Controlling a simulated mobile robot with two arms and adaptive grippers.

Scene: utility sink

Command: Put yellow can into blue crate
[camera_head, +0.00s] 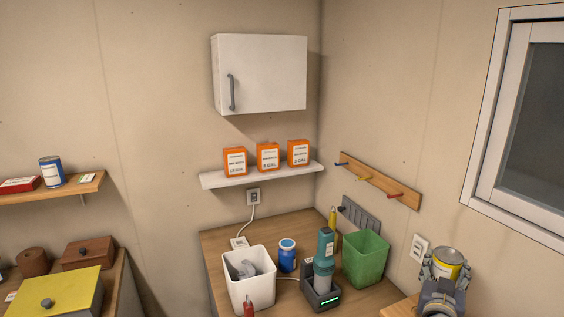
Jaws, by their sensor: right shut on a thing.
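The yellow can (448,257) is at the lower right, upright or nearly so, with a grey lid, a yellow band and a pale label. My right gripper (444,273) is shut on it, with a finger on each side of the can. The can is near the right wall, above or beside the wooden surface at the bottom right; I cannot tell its height. I see no blue crate in this view. My left gripper is not in view.
A white bin (249,292), blue jar (287,255), teal tool in a dock (323,262) and green bin (366,259) crowd the corner counter (215,243). Orange boxes (267,157) stand on a white shelf (210,181). A peg rail (380,181) juts from the right wall.

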